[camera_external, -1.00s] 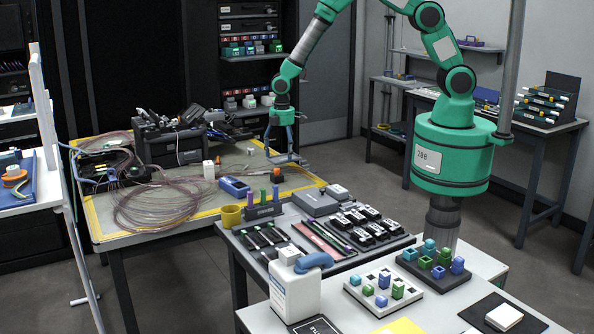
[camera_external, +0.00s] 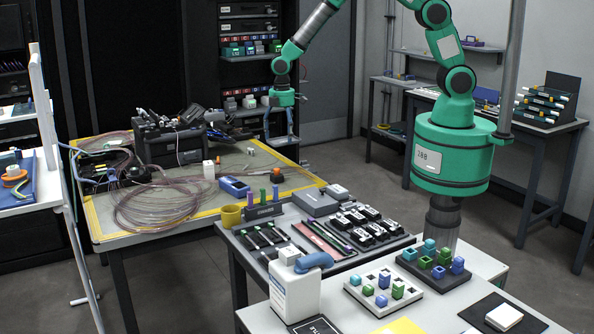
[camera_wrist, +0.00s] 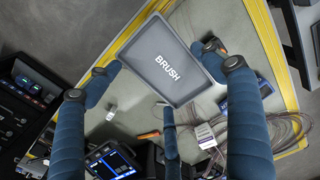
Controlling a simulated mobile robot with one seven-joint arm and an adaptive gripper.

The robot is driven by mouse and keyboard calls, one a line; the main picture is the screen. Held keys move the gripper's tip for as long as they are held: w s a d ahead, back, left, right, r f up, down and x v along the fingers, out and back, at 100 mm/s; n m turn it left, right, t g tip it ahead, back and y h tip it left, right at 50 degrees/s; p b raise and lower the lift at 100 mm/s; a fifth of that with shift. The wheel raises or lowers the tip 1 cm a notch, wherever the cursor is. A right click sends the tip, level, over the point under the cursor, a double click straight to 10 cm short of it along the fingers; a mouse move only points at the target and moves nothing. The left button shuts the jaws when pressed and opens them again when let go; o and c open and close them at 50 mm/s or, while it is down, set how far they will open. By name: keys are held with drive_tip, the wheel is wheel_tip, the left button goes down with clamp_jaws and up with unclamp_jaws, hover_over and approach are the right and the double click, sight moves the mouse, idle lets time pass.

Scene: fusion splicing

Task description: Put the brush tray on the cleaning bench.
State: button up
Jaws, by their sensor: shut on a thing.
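The brush tray (camera_wrist: 150,76) is a shallow grey rectangle marked BRUSH. In the wrist view it sits between the blue padded fingers of my gripper (camera_wrist: 162,62), which is shut on it. In the external view my gripper (camera_external: 281,136) is raised above the far right corner of the yellow-edged table (camera_external: 112,230). The tray is small and hard to make out there. No bench in view carries a readable cleaning label, so I cannot tell which one is the cleaning bench.
Coiled clear tubing (camera_external: 160,205), a black case (camera_external: 170,145) and a blue handheld device (camera_external: 235,187) lie on the yellow-edged table. A shelf rack (camera_external: 250,58) stands behind. A dark-legged bench (camera_external: 545,122) stands at the right wall, and a small-parts bench (camera_external: 455,305) is in front.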

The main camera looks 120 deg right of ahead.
wheel_tip(320, 180, up, 3)
drive_tip(key=shift+f, duration=0.1)
drive_tip(key=w+a, duration=1.1)
drive_tip(key=a, duration=0.4)
drive_tip(key=w+a, duration=1.1)
drive_tip(key=a, duration=0.5)
drive_tip(key=w+a+p, duration=0.1)
drive_tip(key=w+a, duration=0.1)
drive_tip(key=a, duration=1.1)
drive_tip(key=w+a, duration=0.3)
drive_tip(key=a, duration=1.1)
drive_tip(key=s+a, duration=0.4)
drive_tip(key=a, duration=0.9)
drive_tip(key=s+a, duration=0.4)
drive_tip(key=a, duration=0.9)
drive_tip(key=s+a, duration=0.4)
drive_tip(key=a, duration=0.9)
drive_tip(key=shift+w+f, duration=0.15)
drive_tip(key=shift+f, duration=1.1)
drive_tip(key=shift+w+f, duration=0.1)
drive_tip(key=shift+f, duration=1.15)
drive_tip(key=shift+f, duration=0.1)
